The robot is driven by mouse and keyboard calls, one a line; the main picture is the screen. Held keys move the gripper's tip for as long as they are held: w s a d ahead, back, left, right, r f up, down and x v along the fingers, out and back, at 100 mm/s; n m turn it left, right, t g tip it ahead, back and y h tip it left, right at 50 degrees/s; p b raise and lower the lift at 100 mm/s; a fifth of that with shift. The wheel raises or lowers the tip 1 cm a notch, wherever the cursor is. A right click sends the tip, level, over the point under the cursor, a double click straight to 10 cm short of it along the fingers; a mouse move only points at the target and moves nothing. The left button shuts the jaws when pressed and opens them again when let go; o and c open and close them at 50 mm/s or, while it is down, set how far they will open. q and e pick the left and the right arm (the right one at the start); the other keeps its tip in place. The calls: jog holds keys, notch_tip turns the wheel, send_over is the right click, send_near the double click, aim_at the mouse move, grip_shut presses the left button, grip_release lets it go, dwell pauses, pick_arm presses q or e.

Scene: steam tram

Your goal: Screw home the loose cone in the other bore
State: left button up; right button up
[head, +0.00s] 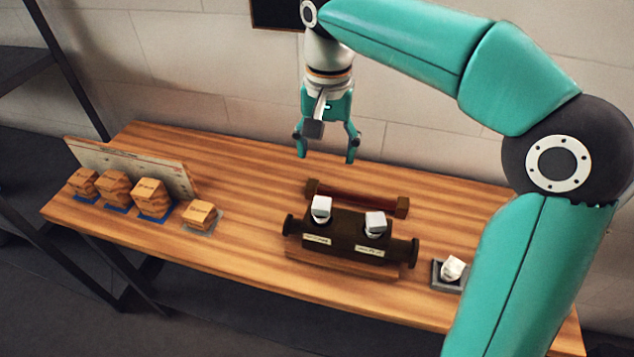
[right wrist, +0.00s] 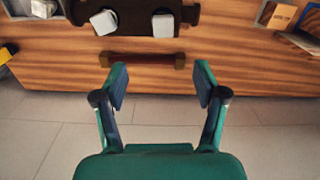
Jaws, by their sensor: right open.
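A dark brown valve body (head: 345,236) lies on the wooden table with two bores in its top. A white square-headed cone stands in each bore, the left one (head: 321,207) and the right one (head: 375,222). Both heads also show in the right wrist view, one at left (right wrist: 104,22) and one at right (right wrist: 163,24). I cannot tell which cone is loose. Pale labels sit on the body's front below each bore. My right gripper (head: 328,147) is open and empty, pointing down beyond the body, near the table's back edge. My left gripper is not in view.
A brown bar with end blocks (head: 355,198) lies just behind the body. A small grey tray (head: 438,276) at the right holds a white piece (head: 452,268). Several wooden blocks (head: 152,197) and a leaning board (head: 130,165) stand at the left. A wall rises behind.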

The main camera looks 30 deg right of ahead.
aim_at(322, 202)
jog(key=f, duration=1.5)
jog(key=shift+w+a+f, duration=0.2)
jog(key=shift+a, duration=0.05)
grip_shut()
jog(key=shift+f+m+b, duration=0.1)
jog(key=shift+m+b, duration=0.2)
jog(key=shift+m, duration=1.7)
jog(key=shift+b, duration=0.3)
